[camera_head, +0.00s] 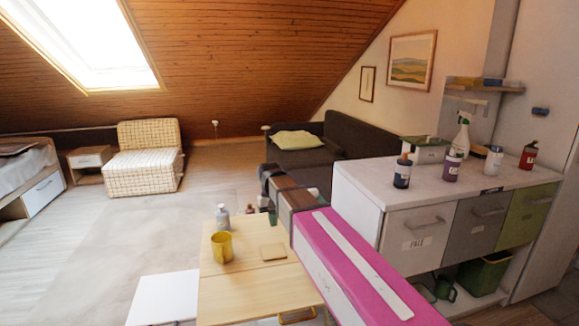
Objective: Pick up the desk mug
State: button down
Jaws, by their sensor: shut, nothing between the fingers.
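A yellow mug (221,247) stands upright on the light wooden desk (240,283), near its left edge, with its handle towards the upper left. My magenta and white arm reaches in from the lower right. My gripper (268,174), at the dark far end of the arm, is shut and empty. It is beyond and to the right of the mug, apart from it. Its fingertips are hard to make out.
A flat tan square (273,251) and a grey bottle (223,217) are near the mug. A white counter (450,187) with several bottles stands right. Open floor (100,240) lies left of the desk.

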aim_at(222, 241)
jog(key=k, duration=1.15)
